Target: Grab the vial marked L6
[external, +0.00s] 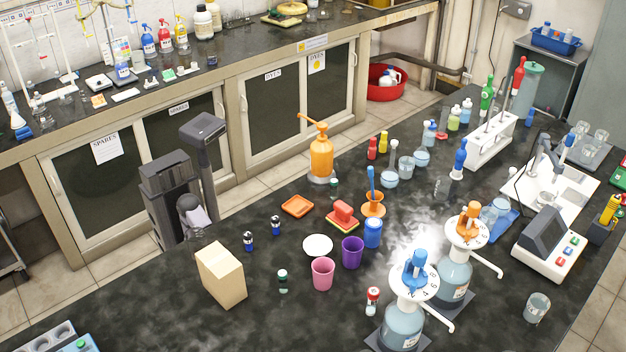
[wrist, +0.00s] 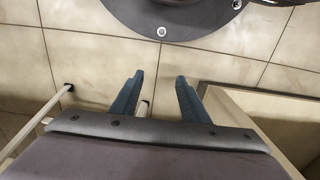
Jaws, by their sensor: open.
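Several small vials stand on the dark bench in the external view. Two have blue labels, a left one (external: 248,241) and a right one (external: 275,226). One with a dark green cap (external: 282,281) stands in front of them, another with a green cap (external: 334,188) stands further back, and one with a red cap (external: 373,299) is by the bottles. Their marks are too small to read, so I cannot tell which is L6. My gripper (wrist: 157,82) shows two blue fingers apart and empty in the wrist view, over floor tiles. No vial shows there.
Tall dispenser bottles (external: 455,275) crowd the front right. The bench's front left is mostly clear.

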